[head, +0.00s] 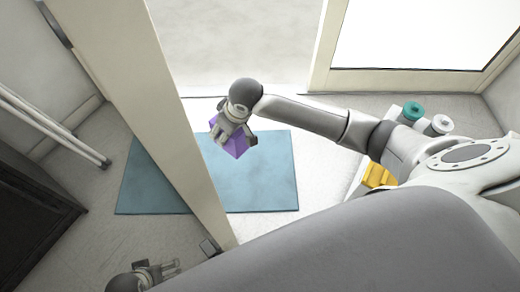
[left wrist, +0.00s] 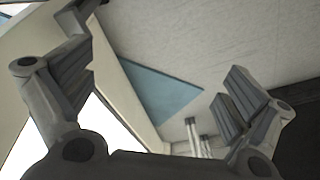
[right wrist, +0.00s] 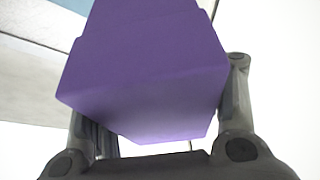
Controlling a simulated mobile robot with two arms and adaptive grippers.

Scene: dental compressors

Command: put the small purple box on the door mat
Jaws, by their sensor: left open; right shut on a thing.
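The small purple box (head: 236,146) is held in my right gripper (head: 228,132), above the blue door mat (head: 265,180) in the head view. In the right wrist view the purple box (right wrist: 145,65) fills the space between the fingers, with my right gripper (right wrist: 160,115) shut on it. The door mat lies on the floor, partly hidden behind the door's edge. My left gripper (head: 172,268) is open and empty at the bottom left of the head view. The left wrist view shows its fingers (left wrist: 165,95) spread apart, with part of the mat (left wrist: 160,92) beyond them.
A door or post (head: 150,100) stands upright between my left gripper and the right part of the mat. White poles (head: 50,125) and a dark cabinet (head: 30,215) are at left. Teal-topped (head: 412,111) and grey-topped (head: 440,124) containers and a yellow item (head: 377,176) are at right.

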